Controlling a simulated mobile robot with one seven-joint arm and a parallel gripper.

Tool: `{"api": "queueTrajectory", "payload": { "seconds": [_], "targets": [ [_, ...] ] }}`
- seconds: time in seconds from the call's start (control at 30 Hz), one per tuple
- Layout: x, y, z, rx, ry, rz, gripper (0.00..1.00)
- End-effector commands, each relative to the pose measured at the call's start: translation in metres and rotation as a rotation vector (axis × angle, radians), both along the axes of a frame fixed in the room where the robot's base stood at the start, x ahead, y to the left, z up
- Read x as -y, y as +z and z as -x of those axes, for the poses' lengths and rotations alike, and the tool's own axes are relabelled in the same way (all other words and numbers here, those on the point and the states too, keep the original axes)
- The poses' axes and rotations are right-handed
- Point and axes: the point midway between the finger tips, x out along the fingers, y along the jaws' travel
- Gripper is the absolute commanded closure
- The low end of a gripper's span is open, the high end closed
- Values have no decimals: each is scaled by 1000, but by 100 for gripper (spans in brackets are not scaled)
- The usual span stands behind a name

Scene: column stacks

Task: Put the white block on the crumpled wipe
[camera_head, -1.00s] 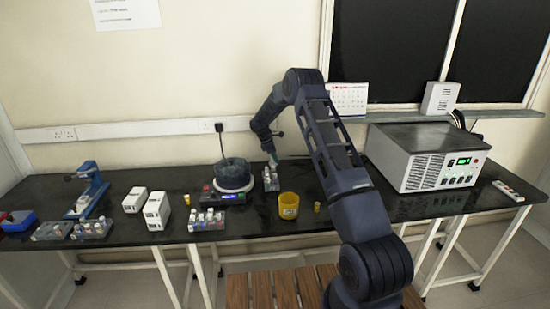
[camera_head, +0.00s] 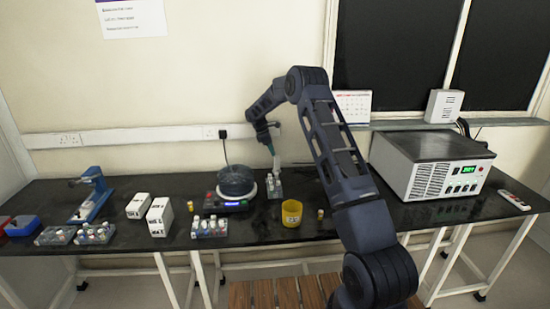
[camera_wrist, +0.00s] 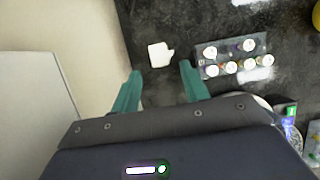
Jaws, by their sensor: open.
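My gripper (camera_head: 271,150) hangs above the back of the black bench, over a small vial rack. In the wrist view my gripper (camera_wrist: 160,68) shows two teal fingers spread apart with nothing between them. A small white piece (camera_wrist: 159,54) lies on the bench just beyond the fingertips, left of the rack. It is squarish with a bump on its right side; I cannot tell whether it is the white block or the crumpled wipe. I cannot make out a second such piece, and this one does not show clearly in the head view.
The vial rack (camera_wrist: 235,58) stands close to the right finger. A round dark-topped device (camera_head: 236,182), a yellow cup (camera_head: 291,212) and another vial rack (camera_head: 209,227) are nearby. White boxes (camera_head: 159,216) stand to the left, a large instrument (camera_head: 432,165) to the right. The wall is close behind.

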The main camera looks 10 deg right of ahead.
Motion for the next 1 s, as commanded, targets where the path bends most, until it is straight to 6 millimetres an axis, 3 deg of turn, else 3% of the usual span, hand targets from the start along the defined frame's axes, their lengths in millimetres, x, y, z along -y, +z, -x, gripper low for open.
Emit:
{"api": "queueTrajectory", "payload": {
  "seconds": [0.47, 0.67, 1.0],
  "targets": [
    [-5, 33, 5, 12, -19, -6, 55],
    [13, 89, 33, 71, -111, -36, 55],
    [52, 185, 110, 190, -325, -107, 55]
  ]
}}
